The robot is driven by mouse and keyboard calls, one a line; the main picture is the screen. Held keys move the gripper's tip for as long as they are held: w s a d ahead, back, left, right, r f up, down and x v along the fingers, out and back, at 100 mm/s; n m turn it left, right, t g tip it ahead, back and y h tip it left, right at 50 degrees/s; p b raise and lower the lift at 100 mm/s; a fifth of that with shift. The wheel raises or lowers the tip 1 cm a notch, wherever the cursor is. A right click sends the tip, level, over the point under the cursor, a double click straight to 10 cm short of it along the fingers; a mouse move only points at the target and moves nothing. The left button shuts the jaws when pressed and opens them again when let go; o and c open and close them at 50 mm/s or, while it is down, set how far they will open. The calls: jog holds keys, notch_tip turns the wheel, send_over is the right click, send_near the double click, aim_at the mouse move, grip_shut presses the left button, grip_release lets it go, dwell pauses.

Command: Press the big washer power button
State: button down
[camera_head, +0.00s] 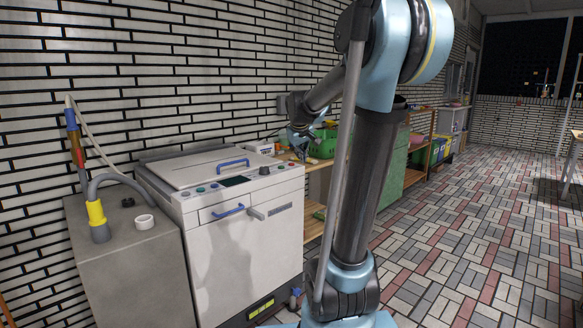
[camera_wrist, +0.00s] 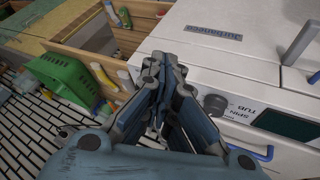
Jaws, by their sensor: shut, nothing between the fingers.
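The white washer (camera_head: 235,222) stands against the brick wall in the head view. Its top panel carries small round coloured buttons (camera_head: 201,189), a dark display (camera_head: 235,181) and a dark knob (camera_head: 264,170). I cannot tell which button is the power button. My gripper (camera_head: 298,152) is shut and empty, beyond the washer's right end and apart from the buttons. In the wrist view my gripper (camera_wrist: 164,62) is beside the washer's panel, with the knob (camera_wrist: 215,104) and display (camera_wrist: 287,124) to its right. The coloured buttons are out of the wrist view.
A grey cabinet (camera_head: 130,262) with a hose and a white ring (camera_head: 145,222) stands left of the washer. A wooden shelf with a green basket (camera_head: 325,143) is behind my gripper. The paved floor at right is open.

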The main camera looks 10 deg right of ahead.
jog(key=w+a+r+n+t, duration=0.1)
jog(key=w+r, duration=0.1)
jog(key=w, duration=0.8)
jog(key=w+a+r+n+t, duration=0.1)
jog(key=w+r, duration=0.1)
jog(key=w, duration=0.8)
jog(key=shift+f, duration=4.4)
jog(key=shift+s+f, duration=0.1)
jog(key=shift+f, duration=0.65)
jog(key=shift+r, duration=0.85)
jog(key=shift+r, duration=2.5)
